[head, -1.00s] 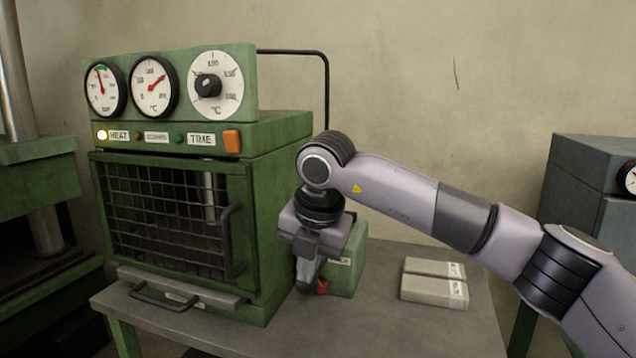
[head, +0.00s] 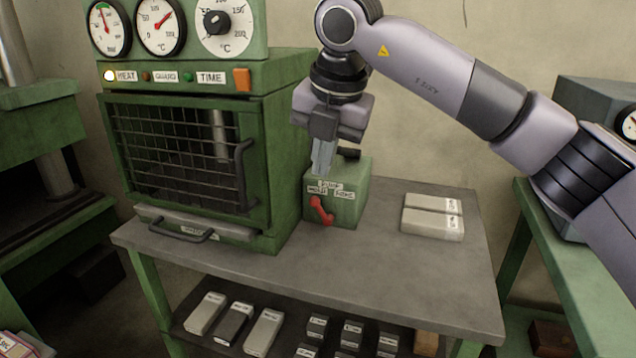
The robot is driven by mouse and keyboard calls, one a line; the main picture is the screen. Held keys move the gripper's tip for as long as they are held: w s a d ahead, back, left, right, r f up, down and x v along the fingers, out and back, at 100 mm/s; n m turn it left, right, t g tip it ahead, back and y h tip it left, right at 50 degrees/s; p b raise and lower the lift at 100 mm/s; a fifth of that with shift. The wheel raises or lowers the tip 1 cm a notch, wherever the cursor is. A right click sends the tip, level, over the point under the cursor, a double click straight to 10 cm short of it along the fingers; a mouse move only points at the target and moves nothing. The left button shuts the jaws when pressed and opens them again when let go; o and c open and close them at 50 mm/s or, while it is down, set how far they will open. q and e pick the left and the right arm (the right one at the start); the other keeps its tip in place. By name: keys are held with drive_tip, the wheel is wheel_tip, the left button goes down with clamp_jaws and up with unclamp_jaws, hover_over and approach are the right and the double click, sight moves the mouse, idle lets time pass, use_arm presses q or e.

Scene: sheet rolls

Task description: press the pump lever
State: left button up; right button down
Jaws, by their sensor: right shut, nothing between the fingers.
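A small green pump box (head: 350,205) stands on the grey table, right of the green oven. A red lever (head: 321,210) sits on its front face, below white labels that are too small to read surely. My right gripper (head: 321,172) points down just above the box's front top edge, above the lever. Its fingers are shut and empty, and apart from the lever. I cannot tell whether the fingertips touch the box. A dark knob (head: 349,153) shows behind the fingers on top of the box. My left gripper is not in view.
The green oven (head: 285,150) with a mesh door and handle stands close on the left. Two pale labelled blocks (head: 432,224) lie on the table (head: 400,270) to the right. The front tabletop is clear. Several blocks lie on the shelf below.

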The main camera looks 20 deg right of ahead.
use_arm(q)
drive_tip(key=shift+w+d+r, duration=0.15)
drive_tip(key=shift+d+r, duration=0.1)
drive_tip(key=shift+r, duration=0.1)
use_arm(e)
drive_tip(key=v, duration=0.3)
drive_tip(key=shift+s+a+r, duration=0.2)
drive_tip(key=shift+s+r, duration=0.1)
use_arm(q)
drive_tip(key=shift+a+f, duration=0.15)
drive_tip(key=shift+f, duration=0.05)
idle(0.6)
